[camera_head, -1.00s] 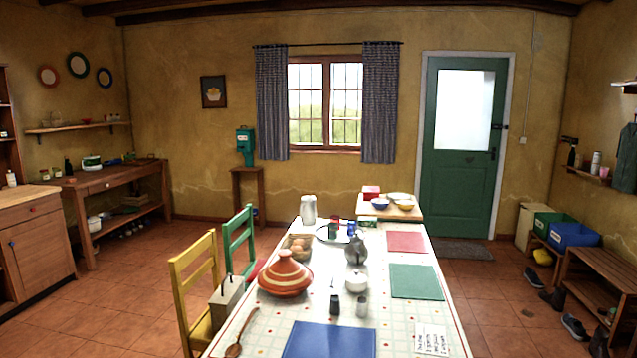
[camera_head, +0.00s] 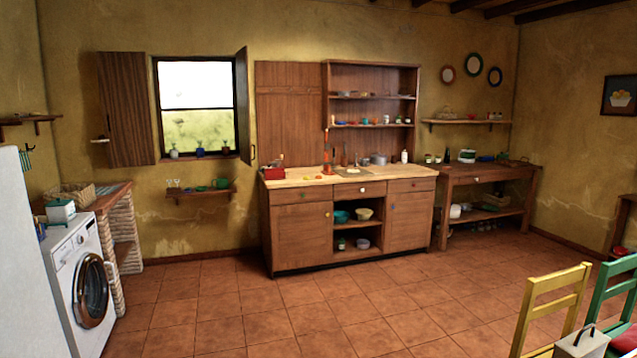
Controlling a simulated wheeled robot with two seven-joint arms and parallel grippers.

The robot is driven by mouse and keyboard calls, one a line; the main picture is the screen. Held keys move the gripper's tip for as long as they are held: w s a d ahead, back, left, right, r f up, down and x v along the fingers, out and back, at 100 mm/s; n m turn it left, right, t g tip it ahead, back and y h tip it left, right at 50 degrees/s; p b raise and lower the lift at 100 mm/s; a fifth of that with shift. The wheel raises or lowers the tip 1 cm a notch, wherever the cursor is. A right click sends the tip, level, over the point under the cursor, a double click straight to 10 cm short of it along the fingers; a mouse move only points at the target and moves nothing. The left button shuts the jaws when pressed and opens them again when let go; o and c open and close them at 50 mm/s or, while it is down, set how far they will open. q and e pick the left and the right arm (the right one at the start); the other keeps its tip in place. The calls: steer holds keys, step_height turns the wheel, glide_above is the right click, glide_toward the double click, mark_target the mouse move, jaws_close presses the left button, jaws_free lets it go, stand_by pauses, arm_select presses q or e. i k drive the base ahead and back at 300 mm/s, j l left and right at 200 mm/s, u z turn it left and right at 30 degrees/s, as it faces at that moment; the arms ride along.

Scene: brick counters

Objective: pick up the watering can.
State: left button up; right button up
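I cannot pick out a watering can for certain in this view. A small green vessel (camera_head: 221,183) stands on the wall shelf below the window, too small to tell its kind. Small pots (camera_head: 199,149) stand on the windowsill. Neither of my grippers is in view.
A wooden sink counter (camera_head: 350,184) with a shelf hutch (camera_head: 372,94) stands at the back wall. A side table (camera_head: 487,172) is to its right. A washing machine (camera_head: 84,282) and brick-legged counter (camera_head: 118,190) are at left. Yellow (camera_head: 553,283) and green chairs are at lower right. The tiled floor (camera_head: 270,318) between is clear.

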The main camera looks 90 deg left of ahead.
mark_target(222, 184)
steer(key=u, duration=3.4)
steer(key=i+j, duration=0.1)
steer(key=i, duration=5.35)
steer(key=l+z, duration=0.05)
steer(key=l, duration=0.1)
